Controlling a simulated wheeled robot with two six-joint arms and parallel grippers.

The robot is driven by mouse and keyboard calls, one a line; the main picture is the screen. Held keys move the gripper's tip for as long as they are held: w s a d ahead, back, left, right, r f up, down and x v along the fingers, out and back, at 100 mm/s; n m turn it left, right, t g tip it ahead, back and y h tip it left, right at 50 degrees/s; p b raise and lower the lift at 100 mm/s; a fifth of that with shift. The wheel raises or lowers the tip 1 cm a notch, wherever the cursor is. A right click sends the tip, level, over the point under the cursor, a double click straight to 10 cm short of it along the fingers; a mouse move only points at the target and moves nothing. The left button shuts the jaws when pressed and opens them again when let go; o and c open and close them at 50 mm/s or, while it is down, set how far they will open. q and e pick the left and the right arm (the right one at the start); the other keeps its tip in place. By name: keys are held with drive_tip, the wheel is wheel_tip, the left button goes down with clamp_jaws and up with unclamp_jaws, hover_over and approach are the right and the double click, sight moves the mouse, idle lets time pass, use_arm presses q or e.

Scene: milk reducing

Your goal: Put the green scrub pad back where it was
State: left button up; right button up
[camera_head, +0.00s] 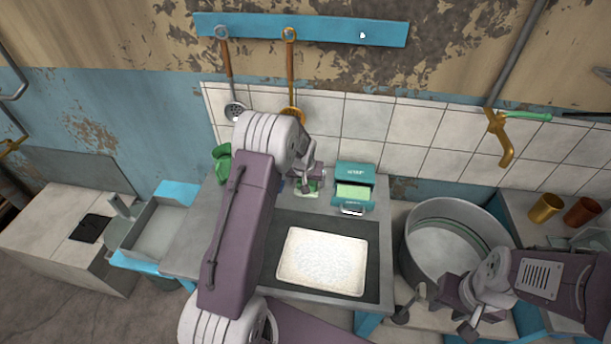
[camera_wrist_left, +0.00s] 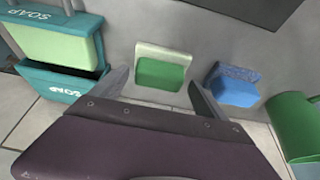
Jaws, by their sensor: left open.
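The green scrub pad (camera_wrist_left: 162,72) has a pale layer along one edge and rests on the grey counter. In the head view the pad (camera_head: 311,187) shows only in part below my left gripper (camera_head: 306,183). My left gripper is open, pointing down at the counter, with its fingers spread to either side of the pad in the wrist view. I see no contact between fingers and pad. A teal soap box (camera_head: 354,184) with a pale green block in it stands to the right of the gripper. My right gripper (camera_head: 434,321) is open and empty near the large pot.
A blue sponge (camera_wrist_left: 236,86) lies beside the pad, and a green container (camera_wrist_left: 294,124) stands beyond it. A white tray (camera_head: 322,262) sits on a dark mat in front. A large metal pot (camera_head: 444,241) stands right.

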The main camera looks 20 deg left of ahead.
use_arm(q)
drive_tip(key=v, duration=1.1)
drive_tip(key=s+d+f+m+g, duration=0.1)
drive_tip(key=s+d, duration=0.3)
drive_tip(key=s, duration=0.7)
drive_tip(key=s+d+f+m+g+h, duration=0.1)
drive_tip(key=s+d, duration=0.3)
drive_tip(key=s, duration=0.8)
drive_tip(key=shift+s+m+g, duration=0.35)
drive_tip(key=shift+m+g, duration=0.05)
drive_tip(key=shift+g, duration=0.2)
drive_tip(key=shift+d+f, duration=0.1)
drive_tip(key=shift+d, duration=0.05)
